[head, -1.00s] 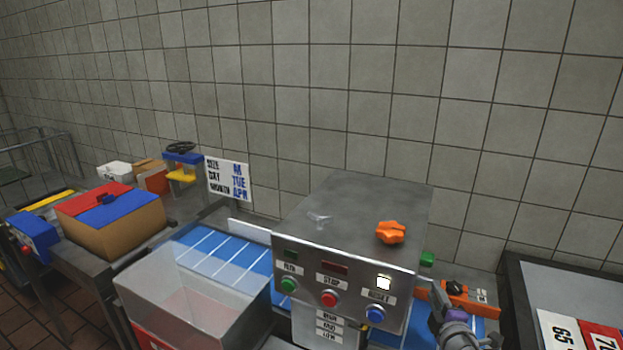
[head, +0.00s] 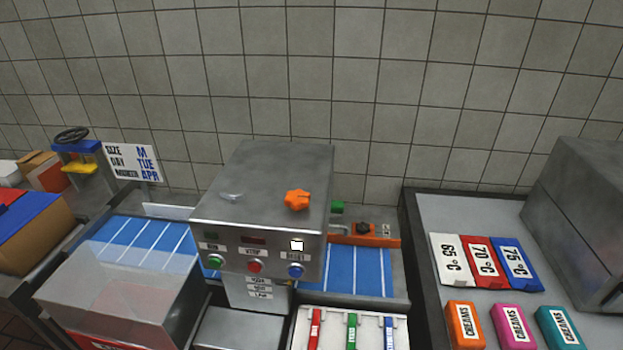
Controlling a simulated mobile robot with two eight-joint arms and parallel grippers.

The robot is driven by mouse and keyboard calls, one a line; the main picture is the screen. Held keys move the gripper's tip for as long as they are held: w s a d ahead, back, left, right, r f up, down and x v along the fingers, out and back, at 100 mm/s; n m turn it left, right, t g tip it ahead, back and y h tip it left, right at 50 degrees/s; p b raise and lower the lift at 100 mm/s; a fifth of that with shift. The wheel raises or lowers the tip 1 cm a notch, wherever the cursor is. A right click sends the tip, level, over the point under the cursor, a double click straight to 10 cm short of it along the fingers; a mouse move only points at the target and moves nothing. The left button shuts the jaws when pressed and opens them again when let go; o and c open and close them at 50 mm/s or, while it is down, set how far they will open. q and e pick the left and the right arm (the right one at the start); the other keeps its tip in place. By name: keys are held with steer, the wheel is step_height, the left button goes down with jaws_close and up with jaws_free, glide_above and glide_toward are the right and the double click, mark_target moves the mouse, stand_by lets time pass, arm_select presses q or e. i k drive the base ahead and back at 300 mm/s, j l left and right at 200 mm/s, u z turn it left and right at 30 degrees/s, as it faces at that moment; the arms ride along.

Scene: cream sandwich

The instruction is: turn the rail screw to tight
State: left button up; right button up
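A small black knob (head: 363,228) sits on an orange rail (head: 352,240) that crosses the blue belt (head: 365,270) right of the grey machine box (head: 262,185); it looks like the rail screw. A white label with small marks (head: 386,231) is at the rail's right end. The marks are too small to read, so I cannot tell how tight the screw is. A larger orange star-shaped knob (head: 297,199) stands on top of the machine box. Neither of my grippers is in view.
The machine front has green (head: 214,261), red (head: 255,266) and blue (head: 295,270) buttons. A clear bin (head: 125,300) stands at left. A tray with coloured strips (head: 345,325) is at the front. The right table (head: 440,215) holds temperature cards and CREAMS blocks.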

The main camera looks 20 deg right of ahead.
mark_target(363, 228)
steer(key=z, duration=1.15)
